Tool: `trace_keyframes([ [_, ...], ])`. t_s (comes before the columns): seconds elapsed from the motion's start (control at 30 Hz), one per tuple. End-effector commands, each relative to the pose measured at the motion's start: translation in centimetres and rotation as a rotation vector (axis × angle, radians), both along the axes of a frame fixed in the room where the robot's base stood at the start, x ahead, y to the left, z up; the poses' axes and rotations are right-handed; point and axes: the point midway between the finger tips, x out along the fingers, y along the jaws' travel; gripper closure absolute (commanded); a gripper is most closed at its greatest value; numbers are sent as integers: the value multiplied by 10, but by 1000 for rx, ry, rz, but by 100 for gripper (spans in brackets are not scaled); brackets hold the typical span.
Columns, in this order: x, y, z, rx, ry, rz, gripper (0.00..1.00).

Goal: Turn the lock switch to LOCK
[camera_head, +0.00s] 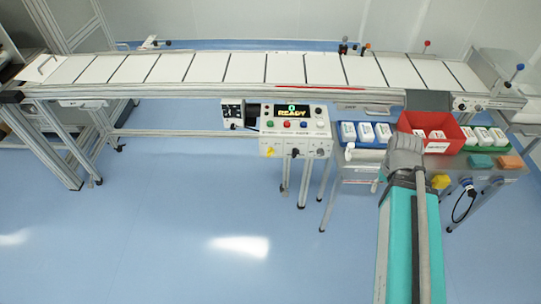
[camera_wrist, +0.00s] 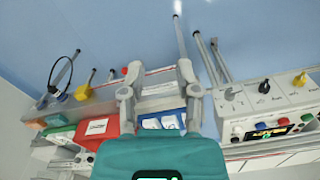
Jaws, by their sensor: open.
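The control box (camera_head: 295,130) hangs under the conveyor's front edge at picture centre, its display reading READY. Its lower face has a yellow switch (camera_head: 270,151), a black switch (camera_head: 294,152) and a grey one (camera_head: 320,152). Their labels are too small to read, so I cannot tell which is the lock switch. In the wrist view the yellow (camera_wrist: 300,80), black (camera_wrist: 264,87) and grey (camera_wrist: 229,94) switches show at right. My gripper (camera_wrist: 158,72) is open and empty, apart from the box. In the head view it is to the box's right, its fingers not clear.
A side table holds a red bin (camera_head: 462,137), white packs on a blue tray (camera_head: 358,144) and a green tray (camera_head: 505,148), near my gripper. A yellow knob (camera_head: 440,181) and a dark cable loop (camera_head: 463,203) are at its front. The blue floor before the control box is clear.

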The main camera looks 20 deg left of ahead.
Motion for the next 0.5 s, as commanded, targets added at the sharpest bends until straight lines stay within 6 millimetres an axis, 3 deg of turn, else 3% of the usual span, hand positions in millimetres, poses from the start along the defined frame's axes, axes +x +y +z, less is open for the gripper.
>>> trace_keyframes([
  [0.03, 0, 0, 0, -1, -1, 0, 45],
  [0.17, 2, 1, -5, -13, -10, -6, 24],
  [0.5, 23, 10, -46, -152, -139, -76, 24],
])
